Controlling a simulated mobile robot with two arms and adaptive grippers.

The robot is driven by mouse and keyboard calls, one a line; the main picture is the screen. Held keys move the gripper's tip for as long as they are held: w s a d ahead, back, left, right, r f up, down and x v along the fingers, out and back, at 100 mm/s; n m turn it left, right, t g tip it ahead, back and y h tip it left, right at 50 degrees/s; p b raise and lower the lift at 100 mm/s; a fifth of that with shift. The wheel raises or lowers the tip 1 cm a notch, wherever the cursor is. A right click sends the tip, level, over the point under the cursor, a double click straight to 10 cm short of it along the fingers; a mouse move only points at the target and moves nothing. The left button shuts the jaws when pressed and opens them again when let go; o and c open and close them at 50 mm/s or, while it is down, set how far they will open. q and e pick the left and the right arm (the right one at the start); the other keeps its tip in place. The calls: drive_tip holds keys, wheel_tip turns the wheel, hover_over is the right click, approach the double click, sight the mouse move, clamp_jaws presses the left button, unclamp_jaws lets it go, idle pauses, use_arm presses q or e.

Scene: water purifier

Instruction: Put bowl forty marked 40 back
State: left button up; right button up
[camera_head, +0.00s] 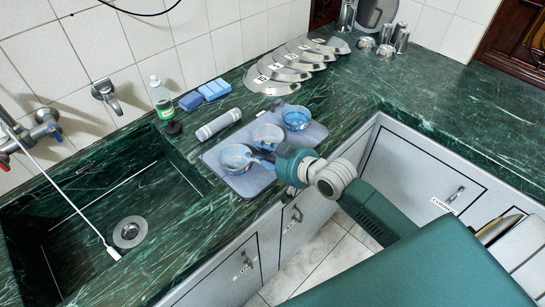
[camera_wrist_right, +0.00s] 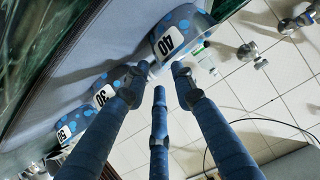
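Bowl forty (camera_wrist_right: 180,35), blue-spotted with a black-on-white 40 label, is just ahead of my right fingertips in the wrist view. In the head view it appears to be the leftmost bowl (camera_head: 234,157) on the grey mat (camera_head: 256,181); its label is not readable there. My right gripper (camera_head: 266,159) reaches in beside this bowl from the right. In the wrist view the right gripper's fingers (camera_wrist_right: 160,78) are spread apart, with nothing clearly clamped between them; contact with the bowl's edge cannot be told. My left gripper is out of view.
Bowls marked 30 (camera_wrist_right: 104,95) and 50 (camera_wrist_right: 66,130) stand in a row beside it. Numbered metal lids (camera_head: 272,79) line the wall. The sink (camera_head: 105,200) is at left.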

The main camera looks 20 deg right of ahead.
drive_tip(key=v, duration=0.8)
drive_tip(key=shift+s+a+f, duration=0.15)
drive_tip(key=shift+f, duration=0.05)
drive_tip(key=s+a+f+g+h, duration=0.15)
drive_tip(key=s+f+g, duration=0.35)
drive_tip(key=s, duration=0.7)
drive_tip(key=s+a+f+g+h, duration=0.1)
drive_tip(key=s+f+g+h, duration=0.25)
drive_tip(key=s+f, duration=0.55)
drive_tip(key=s+f+g, duration=0.1)
drive_tip(key=s+f, duration=0.1)
drive_tip(key=f, duration=1.1)
drive_tip(key=s+f+g, duration=0.1)
drive_tip(key=s+f, duration=0.2)
drive_tip(key=f, duration=0.9)
drive_tip(key=s+d+f, duration=0.2)
drive_tip(key=s+f, duration=1.3)
drive_tip(key=s, duration=0.1)
drive_tip(key=shift+s+d+f+n+g, duration=0.25)
drive_tip(key=shift+d+f+n+g, duration=0.05)
drive_tip(key=shift+d+f+g, duration=0.1)
